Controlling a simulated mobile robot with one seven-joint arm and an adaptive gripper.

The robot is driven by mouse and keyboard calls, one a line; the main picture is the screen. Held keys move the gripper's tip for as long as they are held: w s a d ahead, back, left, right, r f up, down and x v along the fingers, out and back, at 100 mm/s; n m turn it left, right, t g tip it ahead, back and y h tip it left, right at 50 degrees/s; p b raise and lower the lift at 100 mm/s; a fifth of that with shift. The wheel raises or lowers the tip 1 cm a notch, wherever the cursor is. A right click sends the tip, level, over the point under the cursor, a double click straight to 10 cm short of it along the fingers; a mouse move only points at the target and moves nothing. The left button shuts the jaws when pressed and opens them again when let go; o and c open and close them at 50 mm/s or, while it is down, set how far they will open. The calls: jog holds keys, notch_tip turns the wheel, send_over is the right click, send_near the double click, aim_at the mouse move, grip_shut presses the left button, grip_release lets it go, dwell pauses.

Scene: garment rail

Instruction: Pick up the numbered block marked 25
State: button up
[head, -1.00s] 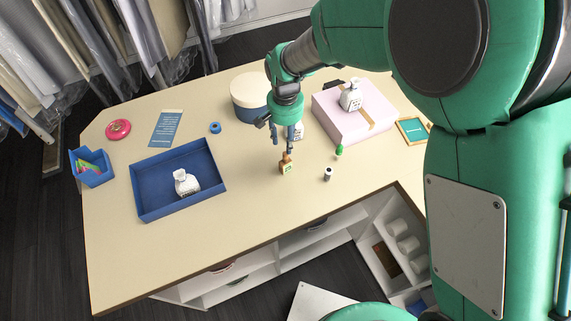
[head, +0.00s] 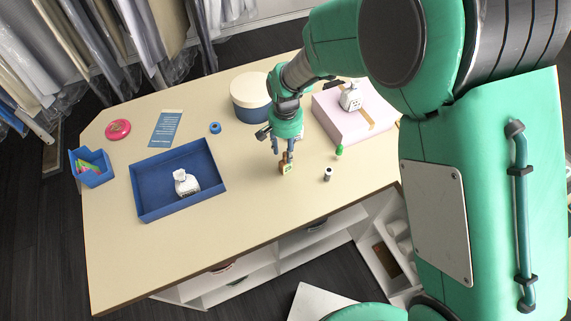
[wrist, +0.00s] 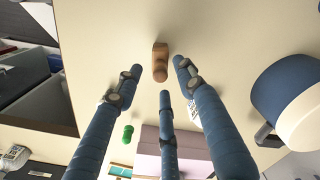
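A small brown wooden-looking piece (head: 286,169) with a pale label stands on the table below my gripper (head: 284,150); I cannot read a number on it. It also shows in the wrist view (wrist: 160,60), just beyond the fingertips. My gripper (wrist: 158,76) is open in the wrist view, its three blue fingers spread with nothing between them. In the head view the fingers are just above and behind the brown piece, partly overlapping its top. I cannot make out a block marked 25 elsewhere.
A blue tray (head: 147,208) holding a white bottle (head: 185,183) is at left. A round box (head: 249,98) and a pink box (head: 335,127) stand behind. A small dark-and-white cylinder (head: 327,174) and a green piece (head: 339,151) are to the right. Bare tabletop lies in front.

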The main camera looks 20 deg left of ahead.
aim_at(285, 162)
jog(key=shift+f, duration=1.5)
grip_shut()
